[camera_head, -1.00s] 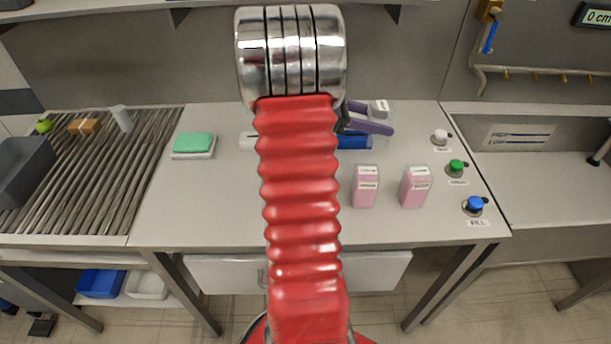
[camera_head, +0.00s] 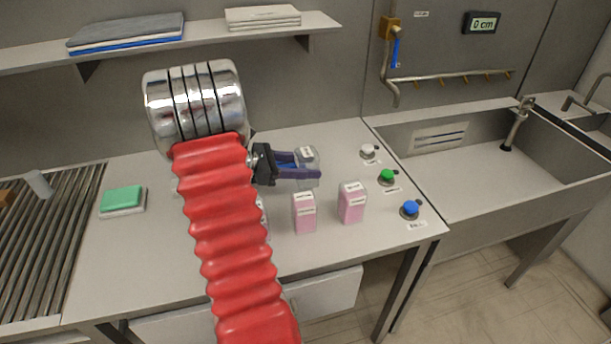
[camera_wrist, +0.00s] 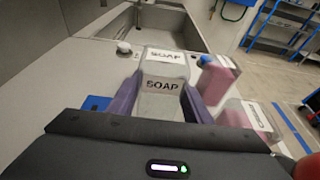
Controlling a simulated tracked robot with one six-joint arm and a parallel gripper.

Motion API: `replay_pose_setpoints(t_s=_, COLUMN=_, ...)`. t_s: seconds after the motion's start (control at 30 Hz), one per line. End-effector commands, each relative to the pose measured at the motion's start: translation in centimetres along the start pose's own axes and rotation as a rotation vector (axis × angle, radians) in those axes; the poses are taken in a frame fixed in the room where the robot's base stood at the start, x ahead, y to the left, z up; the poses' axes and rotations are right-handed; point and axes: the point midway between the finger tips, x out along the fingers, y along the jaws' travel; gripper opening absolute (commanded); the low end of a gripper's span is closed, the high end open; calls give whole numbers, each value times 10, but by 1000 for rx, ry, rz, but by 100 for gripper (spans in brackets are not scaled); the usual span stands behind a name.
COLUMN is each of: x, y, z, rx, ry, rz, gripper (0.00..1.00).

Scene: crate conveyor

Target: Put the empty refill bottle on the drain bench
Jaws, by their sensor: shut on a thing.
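My gripper (camera_head: 300,166) is shut on a clear bottle (camera_head: 309,157) with a white label. In the wrist view the bottle (camera_wrist: 163,100) stands between the purple fingers and reads SOAP; no coloured liquid shows in it. I cannot tell whether it touches the worktop. To the right is a steel sink bench (camera_head: 470,185) with raised walls and a tap. I cannot tell for sure that this is the drain bench.
Two pink-filled bottles (camera_head: 304,213) (camera_head: 351,203) stand in front of my gripper. White (camera_head: 368,152), green (camera_head: 387,176) and blue (camera_head: 410,209) knobs line the worktop's right edge. A green sponge (camera_head: 122,198) lies left, beside a roller conveyor (camera_head: 45,240). A wall pipe (camera_head: 450,77) hangs above.

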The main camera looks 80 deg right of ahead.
Motion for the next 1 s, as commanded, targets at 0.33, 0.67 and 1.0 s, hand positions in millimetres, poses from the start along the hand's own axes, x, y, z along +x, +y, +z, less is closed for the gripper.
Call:
replay_pose_setpoints(t_s=0.33, x=10, y=0, z=-33, rx=-2, ry=0, rz=1, gripper=23)
replay_pose_setpoints(t_s=0.67, x=10, y=0, z=-35, rx=-2, ry=0, rz=1, gripper=23)
replay_pose_setpoints(t_s=1.0, x=10, y=0, z=-35, rx=-1, ry=0, rz=1, gripper=64)
